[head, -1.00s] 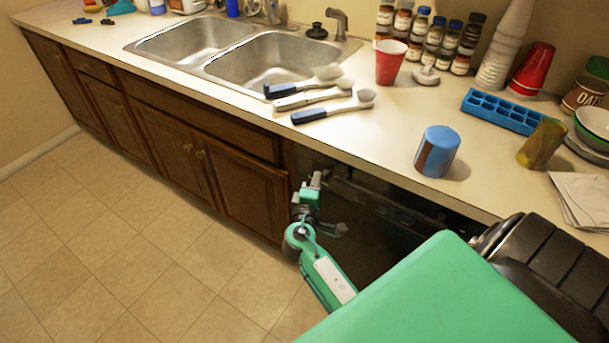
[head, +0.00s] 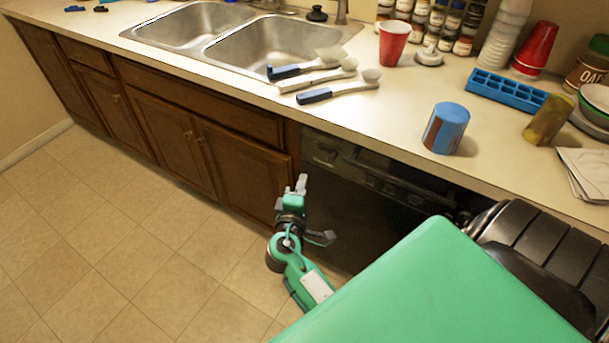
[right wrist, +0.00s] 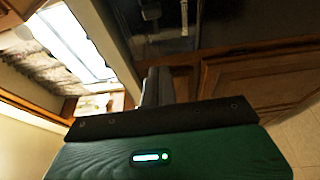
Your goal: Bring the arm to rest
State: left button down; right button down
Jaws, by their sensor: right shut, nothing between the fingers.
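My right gripper (head: 300,184) is in front of the dark appliance below the counter, over the floor and apart from the counter edge. It points up, and its fingers are shut and empty. In the right wrist view its dark fingers (right wrist: 155,87) show together, with nothing held. My left gripper is out of view.
A counter (head: 390,105) holds a double sink (head: 275,50), several utensils by the front edge, a red cup (head: 393,43), a blue can (head: 446,127) and a blue tray (head: 506,91). The tiled floor (head: 130,230) to the left is clear.

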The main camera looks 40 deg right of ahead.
dwell(0.5)
